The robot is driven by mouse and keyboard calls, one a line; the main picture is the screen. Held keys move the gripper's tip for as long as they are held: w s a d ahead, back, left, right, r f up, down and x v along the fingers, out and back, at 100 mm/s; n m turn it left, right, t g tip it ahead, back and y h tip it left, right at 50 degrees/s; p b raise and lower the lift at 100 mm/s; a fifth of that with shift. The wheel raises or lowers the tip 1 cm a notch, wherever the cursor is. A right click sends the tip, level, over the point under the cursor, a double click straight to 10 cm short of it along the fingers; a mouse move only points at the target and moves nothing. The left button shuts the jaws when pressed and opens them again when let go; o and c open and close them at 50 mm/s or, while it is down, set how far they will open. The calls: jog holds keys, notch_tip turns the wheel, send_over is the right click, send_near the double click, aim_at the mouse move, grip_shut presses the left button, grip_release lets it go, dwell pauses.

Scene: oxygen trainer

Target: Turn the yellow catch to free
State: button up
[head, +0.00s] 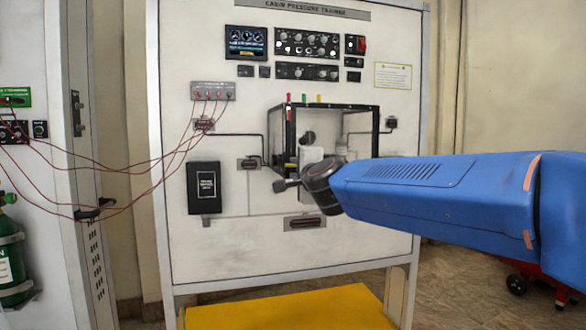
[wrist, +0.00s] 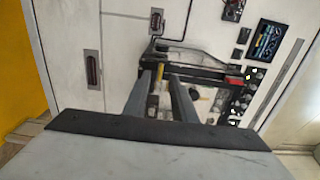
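A clear-walled box with a black frame (head: 376,130) is mounted on the trainer panel.
The white panel (head: 270,240) carries a display (head: 246,42), knobs and a black box (head: 204,187). Red cables (head: 140,170) hang across the left side to a neighbouring cabinet with a green cylinder (head: 10,255). A yellow platform (head: 290,308) lies below the panel.

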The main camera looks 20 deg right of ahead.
aim_at(291, 166)
jog(key=shift+w, duration=1.75)
grip_shut()
